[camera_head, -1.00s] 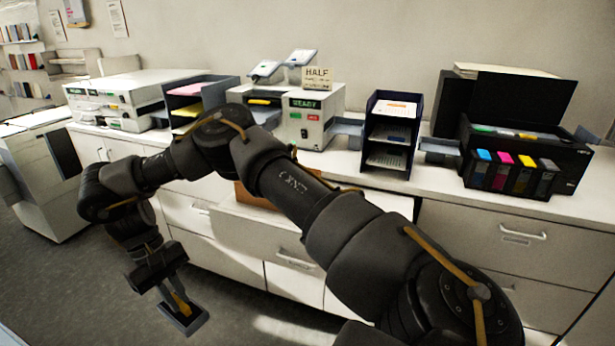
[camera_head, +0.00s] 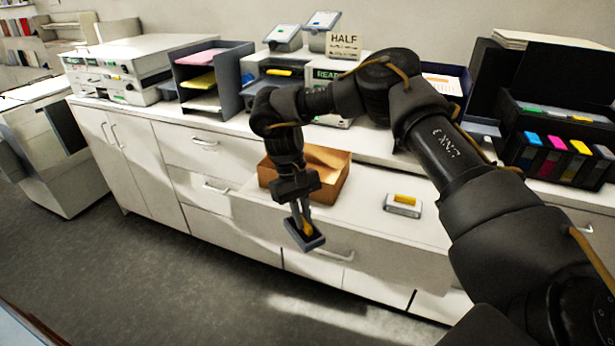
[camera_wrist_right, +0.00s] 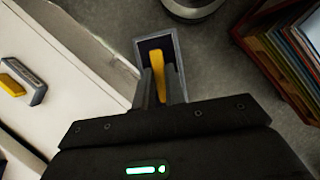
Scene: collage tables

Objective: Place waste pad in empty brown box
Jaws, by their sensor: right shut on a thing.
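My right gripper (camera_head: 300,222) is shut on the yellow grip of the waste pad, a dark flat pad with a pale grey rim (camera_head: 308,243). The pad hangs below the fingers, in front of the cabinet's open drawer. In the right wrist view the waste pad (camera_wrist_right: 142,45) is between the fingertips (camera_wrist_right: 162,88), over the floor. The open brown box (camera_head: 338,160) is just behind the gripper. The part of its inside that shows looks empty; my wrist hides its left part. My left gripper is not in view.
A small grey-and-yellow block (camera_head: 403,205) lies right of the box on the pulled-out drawer surface (camera_head: 372,228). It also shows in the wrist view (camera_wrist_right: 22,80). A printer with coloured cartridges (camera_head: 560,145) stands at the right; paper trays (camera_head: 213,85) stand further back.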

